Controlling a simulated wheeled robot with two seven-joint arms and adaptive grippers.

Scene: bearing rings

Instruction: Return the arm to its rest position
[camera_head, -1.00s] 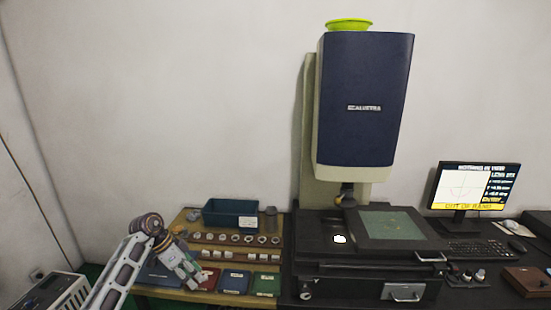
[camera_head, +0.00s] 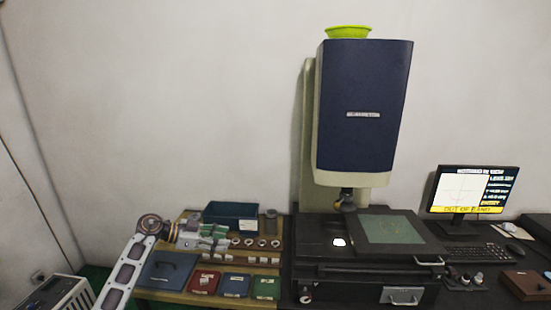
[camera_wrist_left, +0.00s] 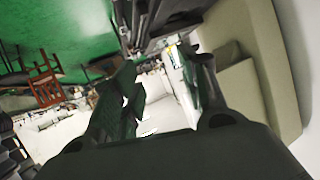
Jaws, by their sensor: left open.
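My left arm comes in from the lower left in the head view. Its gripper (camera_head: 212,237) is over the back part of the wooden bench, in front of the blue bin, partly covering the row of rings. In the left wrist view its two dark fingers (camera_wrist_left: 165,90) are spread apart with nothing between them, and a blurred part of the room shows beyond. Several bearing rings (camera_head: 262,242) stand in a row on the bench, to the right of the gripper. My right gripper is not in view.
A blue bin (camera_head: 232,214) stands at the bench's back. Red (camera_head: 203,282), blue and green trays line its front. The tall measuring machine (camera_head: 365,115), with its stage plate (camera_head: 388,229), stands to the right, beside a monitor (camera_head: 473,190) showing a yellow band.

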